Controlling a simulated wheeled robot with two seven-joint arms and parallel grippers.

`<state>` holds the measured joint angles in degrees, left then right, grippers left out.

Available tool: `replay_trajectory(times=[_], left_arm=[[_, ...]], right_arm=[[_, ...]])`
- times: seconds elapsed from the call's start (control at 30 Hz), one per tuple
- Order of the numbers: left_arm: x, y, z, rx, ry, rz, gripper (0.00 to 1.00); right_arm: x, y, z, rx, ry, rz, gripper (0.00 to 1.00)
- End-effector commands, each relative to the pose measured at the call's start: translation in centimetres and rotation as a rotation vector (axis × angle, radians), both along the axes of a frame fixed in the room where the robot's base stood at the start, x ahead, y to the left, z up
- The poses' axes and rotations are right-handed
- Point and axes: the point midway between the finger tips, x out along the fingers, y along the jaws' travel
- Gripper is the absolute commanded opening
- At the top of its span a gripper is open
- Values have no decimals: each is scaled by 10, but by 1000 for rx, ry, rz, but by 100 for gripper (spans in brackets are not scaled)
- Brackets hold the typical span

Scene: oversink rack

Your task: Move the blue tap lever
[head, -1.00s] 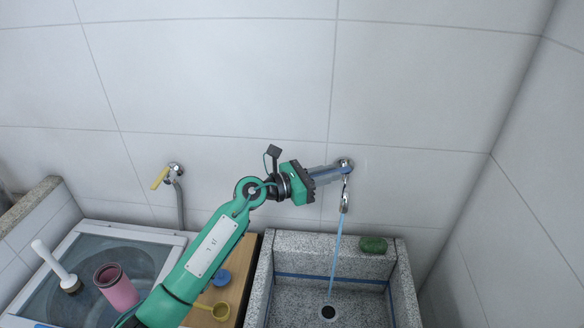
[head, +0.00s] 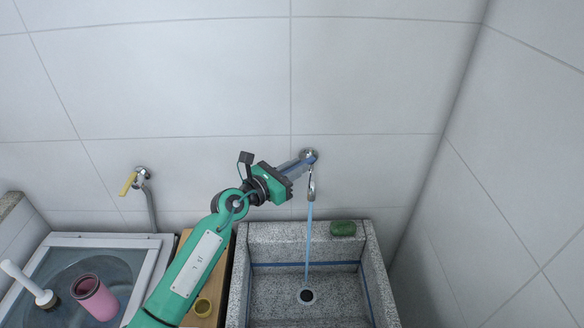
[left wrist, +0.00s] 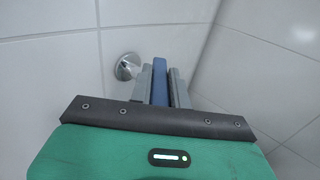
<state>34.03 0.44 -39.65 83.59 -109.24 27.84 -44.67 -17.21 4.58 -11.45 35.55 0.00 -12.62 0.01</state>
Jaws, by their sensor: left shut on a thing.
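The blue tap lever (head: 312,159) is on the chrome tap on the back wall, above the stone sink. In the left wrist view the lever (left wrist: 160,82) stands between the two grey fingers. My left gripper (head: 298,164) is shut on the lever, reaching in from the left; its fingers also show in the left wrist view (left wrist: 162,88). The tap spout (head: 311,188) points down and a stream of water (head: 308,240) runs from it into the sink. My right gripper is out of view.
The speckled stone sink (head: 372,275) holds a green sponge (head: 343,228) on its back rim. A second tap with a yellow lever (head: 129,183) is on the wall at left. A washing machine (head: 150,258) with a pink cup (head: 95,298) stands at lower left. The right wall is bare.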

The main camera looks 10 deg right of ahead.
Motion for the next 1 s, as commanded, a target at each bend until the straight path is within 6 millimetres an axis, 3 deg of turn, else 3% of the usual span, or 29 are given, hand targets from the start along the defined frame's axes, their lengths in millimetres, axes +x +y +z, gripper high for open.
replay_trajectory(times=[0.07, 0.1, 0.2, 0.57, 0.77, 1.0], left_arm=[[1, 1, 1, -1, -3, 2, 0], [1, 1, 1, -1, -3, 2, 26], [1, 1, 1, 0, -1, 1, 40], [-2, 5, 0, 0, -1, 1, 40], [-15, 32, -3, 1, -3, 2, 40], [-40, 78, -4, 2, -4, 1, 40]], right_arm=[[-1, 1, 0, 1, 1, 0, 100], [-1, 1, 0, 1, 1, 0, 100], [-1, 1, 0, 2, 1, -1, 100], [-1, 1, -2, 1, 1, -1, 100], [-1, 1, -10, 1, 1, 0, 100], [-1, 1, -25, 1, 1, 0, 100]])
